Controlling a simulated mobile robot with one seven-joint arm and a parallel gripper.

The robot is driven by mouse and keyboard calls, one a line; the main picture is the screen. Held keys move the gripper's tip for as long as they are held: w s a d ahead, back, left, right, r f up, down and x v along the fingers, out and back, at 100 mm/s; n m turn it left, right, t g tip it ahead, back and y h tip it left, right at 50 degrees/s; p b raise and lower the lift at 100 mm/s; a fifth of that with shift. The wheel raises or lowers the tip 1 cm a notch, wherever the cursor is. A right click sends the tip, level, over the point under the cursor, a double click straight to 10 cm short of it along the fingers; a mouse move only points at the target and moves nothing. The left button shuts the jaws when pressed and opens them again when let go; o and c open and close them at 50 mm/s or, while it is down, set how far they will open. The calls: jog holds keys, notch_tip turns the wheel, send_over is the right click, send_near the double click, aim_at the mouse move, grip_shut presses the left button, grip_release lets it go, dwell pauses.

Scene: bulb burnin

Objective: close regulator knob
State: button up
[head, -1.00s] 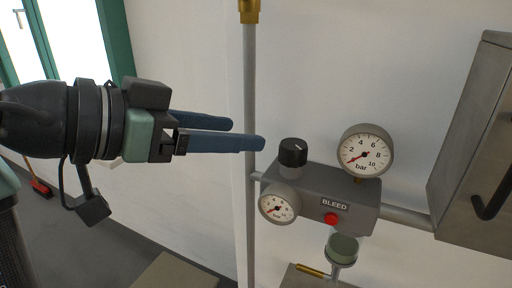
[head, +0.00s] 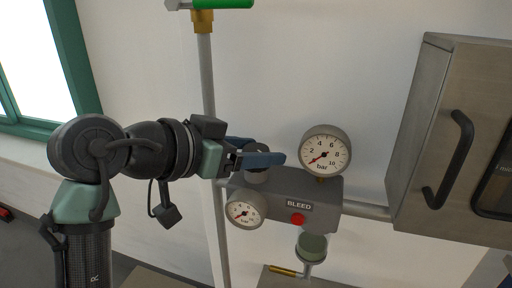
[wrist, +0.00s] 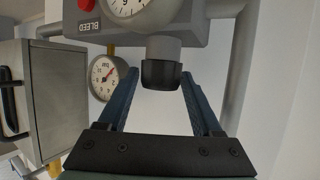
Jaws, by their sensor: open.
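The black regulator knob (wrist: 160,74) sits on a short grey collar on the grey regulator body (head: 285,190). In the wrist view it lies between the two blue fingers of my open gripper (wrist: 159,78), with a visible gap on each side, wider on the left. In the head view my gripper (head: 266,151) is at the knob, and the fingers hide much of it. The large gauge (head: 325,153) and the small gauge (head: 244,210) have red needles near the low end of their scales.
A red BLEED button (head: 297,220) is on the body's front, above a green-grey cup (head: 311,246). A vertical pipe (head: 208,110) rises on the left to a green-handled valve (head: 220,4). A steel cabinet (head: 425,140) with a black handle stands to the right.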

grip_shut()
dwell(0.4)
jog(key=shift+n+t+y, duration=0.3)
jog(key=n+t+y+p, duration=0.1)
jog(key=n+t+y, duration=0.1)
jog(key=n+y, duration=0.1)
jog(key=shift+d+n, duration=0.15)
jog(key=shift+n, duration=0.15)
jog(key=n+y+p, duration=0.1)
jog(key=y, duration=0.1)
jog(key=n+t+y+p, duration=0.1)
jog(key=n+y, duration=0.1)
jog(key=shift+d+r+n+y, duration=0.1)
jog(key=shift+n+y, duration=0.2)
jog(key=n+y+p, duration=0.2)
jog(key=n+y, duration=0.2)
jog(key=shift+y+p, duration=0.35)
jog(key=shift+y, duration=0.05)
jog(key=shift+n+g+y+p, duration=0.6)
jog(key=shift+n+y+p, duration=0.15)
jog(key=shift+n+y, duration=0.85)
jog(key=shift+a+f+y, duration=0.2)
jog(key=shift+y, duration=0.1)
